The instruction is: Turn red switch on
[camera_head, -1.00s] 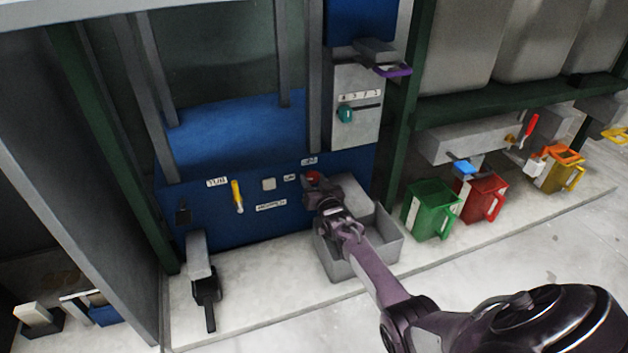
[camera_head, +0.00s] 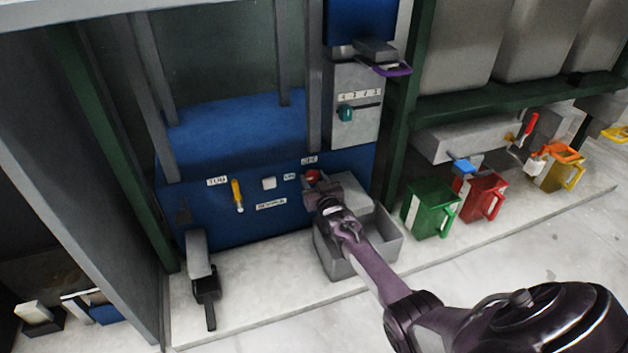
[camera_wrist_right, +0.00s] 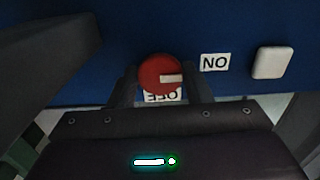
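The red switch (camera_head: 312,175) is a round knob on the blue panel of the press. It also shows in the right wrist view (camera_wrist_right: 158,72), where its white mark points right, towards the ON label (camera_wrist_right: 214,62). The OFF label (camera_wrist_right: 163,95) is below the knob in that view, partly covered. My right gripper (camera_head: 318,188) is in front of the knob. In the wrist view its two fingers stand on either side of the knob, with a visible gap, so it looks open. My left gripper is not in view.
A yellow-handled switch (camera_head: 237,196) and a white button (camera_head: 269,183) are left of the red switch. A grey open box (camera_head: 388,247) stands below my right arm. Green (camera_head: 431,208) and red (camera_head: 484,196) containers stand to the right.

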